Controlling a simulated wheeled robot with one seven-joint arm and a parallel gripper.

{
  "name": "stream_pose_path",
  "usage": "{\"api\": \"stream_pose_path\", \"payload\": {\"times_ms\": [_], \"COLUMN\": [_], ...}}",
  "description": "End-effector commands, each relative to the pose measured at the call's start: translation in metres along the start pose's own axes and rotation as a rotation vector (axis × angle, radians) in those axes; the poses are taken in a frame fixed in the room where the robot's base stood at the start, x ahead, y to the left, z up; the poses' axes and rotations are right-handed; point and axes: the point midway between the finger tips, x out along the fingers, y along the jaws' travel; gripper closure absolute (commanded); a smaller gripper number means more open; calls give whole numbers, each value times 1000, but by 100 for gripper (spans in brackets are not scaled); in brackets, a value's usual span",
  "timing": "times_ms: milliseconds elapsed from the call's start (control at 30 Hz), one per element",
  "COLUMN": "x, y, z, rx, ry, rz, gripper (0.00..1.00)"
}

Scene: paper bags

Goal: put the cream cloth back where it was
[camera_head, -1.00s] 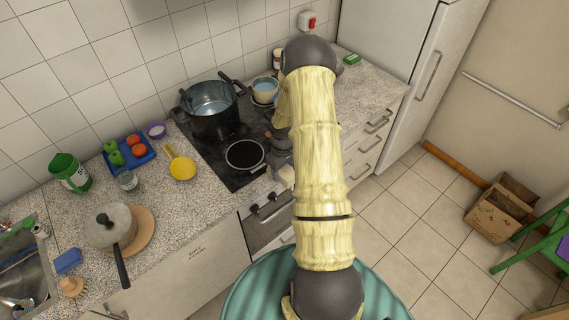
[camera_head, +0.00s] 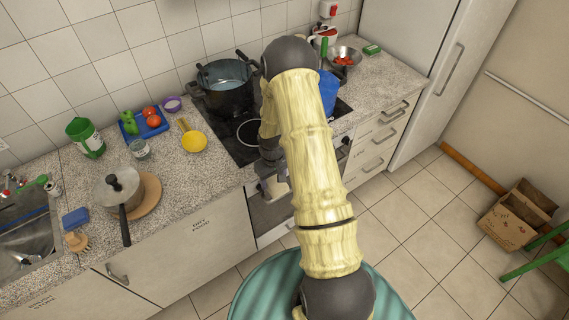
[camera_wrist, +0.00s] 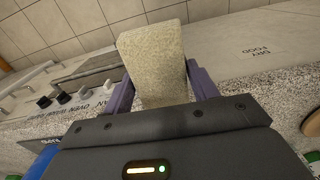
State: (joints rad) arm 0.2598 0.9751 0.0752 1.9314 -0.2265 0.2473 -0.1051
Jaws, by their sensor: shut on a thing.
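The cream cloth (camera_wrist: 152,60) is held between the two purple fingers of my gripper (camera_wrist: 161,88) in the wrist view. It looks like a stiff, pale, rectangular piece reaching out beyond the fingertips. In the head view my gripper (camera_head: 270,172) hangs in front of the counter edge by the oven, with the cloth (camera_head: 275,189) pale below it. The oven front (camera_head: 262,225) is behind and below it, partly hidden by my arm. In the wrist view the oven's knobs (camera_wrist: 62,97) and a bar handle (camera_wrist: 30,80) are at the left, apart from the cloth.
The stove (camera_head: 238,148) carries a large dark pot (camera_head: 226,100). A blue object (camera_head: 328,92) stands right of my arm. Cardboard boxes (camera_head: 515,222) are on the floor.

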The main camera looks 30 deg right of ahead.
Motion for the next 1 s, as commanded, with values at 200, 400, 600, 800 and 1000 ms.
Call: {"api": "stream_pose_path", "payload": {"times_ms": [200,400,600,800,1000], "x": [28,49,49,48,48], "y": [-43,-83,-90,-90,-88], "z": [-2,0,0,0,1], "rx": [41,92,110,108,112], "ry": [-1,2,3,3,3], "rz": [2,7,9,8,8], "gripper": [66,66,66,66,66]}}
